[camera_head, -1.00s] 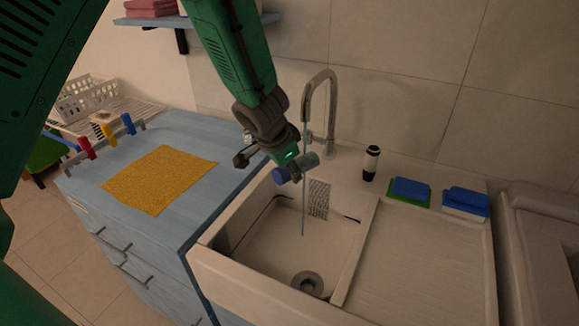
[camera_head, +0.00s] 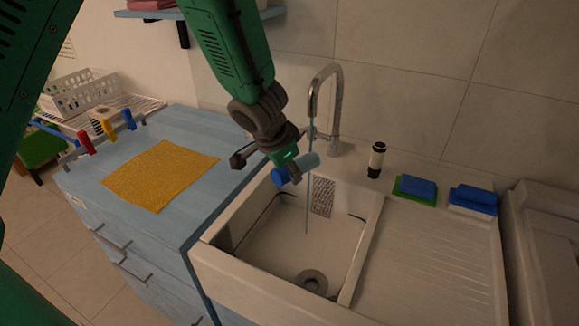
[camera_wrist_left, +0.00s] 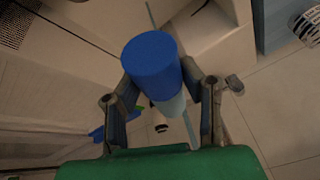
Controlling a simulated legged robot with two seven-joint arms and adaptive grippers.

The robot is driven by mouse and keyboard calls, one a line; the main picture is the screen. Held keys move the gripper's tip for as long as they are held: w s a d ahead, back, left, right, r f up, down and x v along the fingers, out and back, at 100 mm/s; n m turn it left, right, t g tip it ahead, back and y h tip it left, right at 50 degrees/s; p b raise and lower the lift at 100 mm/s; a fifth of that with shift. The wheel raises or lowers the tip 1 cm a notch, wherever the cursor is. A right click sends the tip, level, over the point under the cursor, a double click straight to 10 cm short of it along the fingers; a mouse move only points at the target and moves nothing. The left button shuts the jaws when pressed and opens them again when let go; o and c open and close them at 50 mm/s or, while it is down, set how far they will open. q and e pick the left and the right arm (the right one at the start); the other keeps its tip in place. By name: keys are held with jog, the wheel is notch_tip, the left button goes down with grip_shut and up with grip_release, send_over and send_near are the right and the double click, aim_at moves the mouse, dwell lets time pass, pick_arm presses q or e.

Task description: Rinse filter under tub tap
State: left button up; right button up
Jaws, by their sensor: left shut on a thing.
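The filter is a short cylinder with a blue cap (camera_head: 280,177) and a pale grey-blue body (camera_head: 303,164). My left gripper (camera_head: 292,168) is shut on it and holds it tilted above the tub, at the tap side. In the left wrist view the blue cap (camera_wrist_left: 152,60) sits between both fingers of the gripper (camera_wrist_left: 160,92). The chrome tap (camera_head: 333,100) arches over the tub (camera_head: 290,245). A thin blue water stream (camera_head: 308,205) falls from it and overlaps the filter's pale end; whether they touch is unclear. My right gripper is not in view.
A blue counter (camera_head: 195,130) with a yellow cloth (camera_head: 160,174) lies left of the tub. A dark bottle (camera_head: 376,160) and blue-green sponges (camera_head: 415,189) stand behind the ribbed drainboard (camera_head: 430,250). Coloured clips (camera_head: 108,128) and a white basket (camera_head: 80,95) are at far left.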

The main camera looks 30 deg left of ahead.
pick_arm(q)
jog(key=shift+s+a+f+b, duration=0.2)
jog(key=shift+s+a+b, duration=0.35)
jog(key=shift+s, duration=0.65)
jog(key=s+d+r, duration=0.1)
jog(key=s+r, duration=0.3)
jog(key=s, duration=0.5)
jog(key=shift+r+b, duration=0.25)
jog(key=shift+b, duration=0.1)
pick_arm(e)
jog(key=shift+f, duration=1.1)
